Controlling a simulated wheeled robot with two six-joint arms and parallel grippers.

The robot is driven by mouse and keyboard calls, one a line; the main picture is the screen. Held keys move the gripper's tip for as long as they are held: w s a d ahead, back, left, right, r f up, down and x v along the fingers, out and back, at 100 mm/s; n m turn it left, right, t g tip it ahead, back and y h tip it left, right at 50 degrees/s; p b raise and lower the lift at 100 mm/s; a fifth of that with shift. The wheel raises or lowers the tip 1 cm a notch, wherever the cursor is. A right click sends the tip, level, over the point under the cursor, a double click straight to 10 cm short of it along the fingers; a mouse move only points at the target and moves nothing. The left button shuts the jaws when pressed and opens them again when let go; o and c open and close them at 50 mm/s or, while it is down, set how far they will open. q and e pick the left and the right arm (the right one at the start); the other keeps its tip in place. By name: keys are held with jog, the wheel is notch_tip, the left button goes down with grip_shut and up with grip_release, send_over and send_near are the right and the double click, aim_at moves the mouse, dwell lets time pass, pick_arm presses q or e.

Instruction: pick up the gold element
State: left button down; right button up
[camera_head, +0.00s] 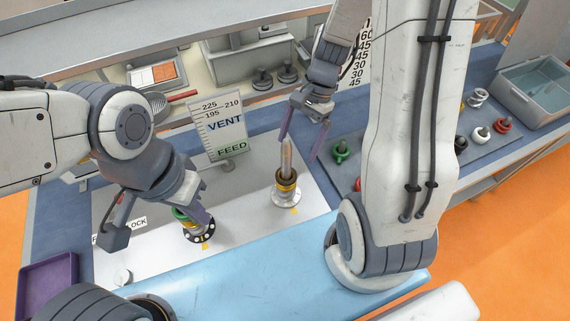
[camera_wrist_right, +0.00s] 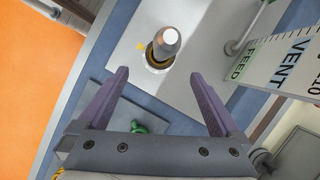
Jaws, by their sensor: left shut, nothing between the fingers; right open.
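A gold band or element (camera_head: 287,187) sits low on an upright post with a pointed silver top (camera_head: 287,155), standing on a round base on the white plate. In the right wrist view the gold band (camera_wrist_right: 158,55) shows beneath the rounded silver tip. My right gripper (camera_head: 304,146) is open and empty, with its purple fingers above and near the post's top. A second fixture (camera_head: 199,233) with gold and green parts stands at left on a dark, holed base. My left gripper (camera_head: 197,213) is shut, close against that fixture's top; it partly hides it.
A grey tray (camera_head: 500,149) at right holds several small elements: green (camera_head: 341,151), white, red (camera_head: 502,125) and black. A VENT/FEED gauge sign (camera_head: 224,124) stands behind the plate. A grey bin (camera_head: 535,87) and a purple tray (camera_head: 46,284) are at the sides.

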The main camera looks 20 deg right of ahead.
aim_at(288, 172)
jog(key=shift+p+x, duration=0.55)
jog(key=shift+x, duration=4.65)
jog(key=shift+w+d, duration=0.1)
jog(key=shift+w, duration=0.05)
grip_shut()
